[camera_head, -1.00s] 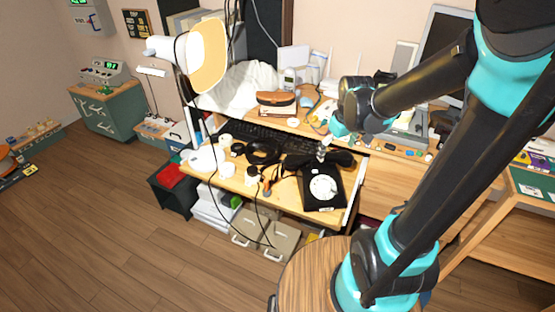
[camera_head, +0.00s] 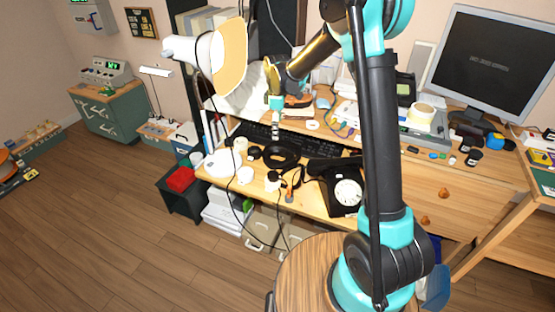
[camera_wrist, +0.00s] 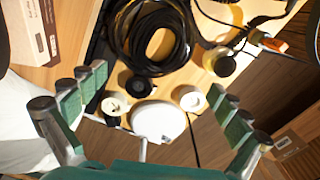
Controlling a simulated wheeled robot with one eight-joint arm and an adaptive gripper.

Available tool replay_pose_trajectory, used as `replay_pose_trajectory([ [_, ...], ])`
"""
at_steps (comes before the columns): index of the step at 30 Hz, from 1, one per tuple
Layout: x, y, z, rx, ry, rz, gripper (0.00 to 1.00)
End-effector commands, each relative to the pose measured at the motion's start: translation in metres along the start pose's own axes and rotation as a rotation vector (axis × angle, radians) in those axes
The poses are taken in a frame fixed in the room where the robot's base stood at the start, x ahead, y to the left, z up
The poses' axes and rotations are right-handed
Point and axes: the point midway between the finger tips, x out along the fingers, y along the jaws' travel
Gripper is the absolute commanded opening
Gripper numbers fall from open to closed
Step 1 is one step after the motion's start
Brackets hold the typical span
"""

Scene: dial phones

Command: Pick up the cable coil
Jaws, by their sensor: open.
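The cable coil is a black looped bundle (camera_head: 282,155) lying on the pale wooden desk (camera_head: 318,206), left of the black dial phone (camera_head: 342,187). In the wrist view the coil (camera_wrist: 122,35) is at the top centre, beyond my fingertips. My gripper (camera_head: 275,134) is above the desk, just behind and slightly left of the coil in the head view. In the wrist view my gripper (camera_wrist: 158,84) has its green-padded fingers spread wide, with nothing held between them. The exact height above the coil is hard to tell.
A desk lamp (camera_head: 222,58) with a hanging cable stands at the left. A monitor (camera_head: 490,62) stands at the right.

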Motion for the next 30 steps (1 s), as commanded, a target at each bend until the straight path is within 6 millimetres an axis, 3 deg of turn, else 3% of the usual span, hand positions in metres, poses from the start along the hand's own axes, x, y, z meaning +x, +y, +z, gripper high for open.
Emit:
replay_pose_trajectory([
  [9, 0.061, 0.0, 0.0, 0.002, 0.0, 0.001, 1.0],
  [19, 0.087, 0.0, 0.001, 0.002, 0.0, 0.001, 1.0],
  [30, 0.131, -0.002, 0.001, 0.002, 0.0, 0.001, 1.0],
])
